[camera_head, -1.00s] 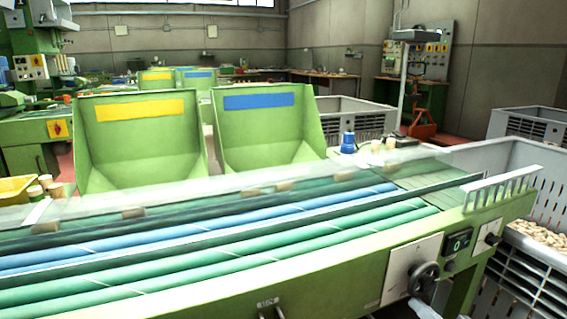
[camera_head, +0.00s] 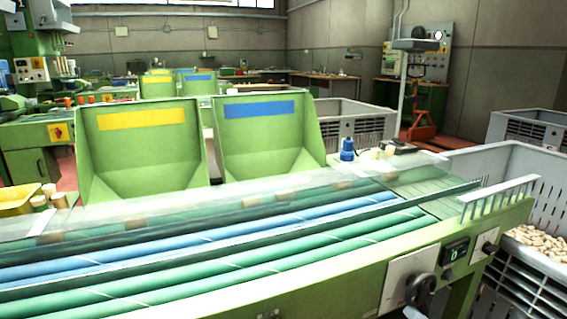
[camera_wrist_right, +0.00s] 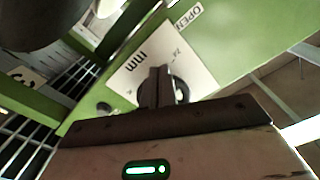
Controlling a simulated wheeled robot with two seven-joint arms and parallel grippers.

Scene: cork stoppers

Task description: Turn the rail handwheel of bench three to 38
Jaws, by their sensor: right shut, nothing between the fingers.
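The dark handwheel (camera_head: 420,289) sits on a pale plate (camera_head: 397,277) on the green front of the bench, low at the right of the head view. Beside it is a small dark display (camera_head: 455,251) with a green digit too small to read surely. My left gripper is not in view.
A dark knob (camera_head: 490,248) sits right of the display. A grey crate (camera_head: 522,165) with corks (camera_head: 540,241) stands at the right. Green and blue rollers (camera_head: 180,249) run along the bench top.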

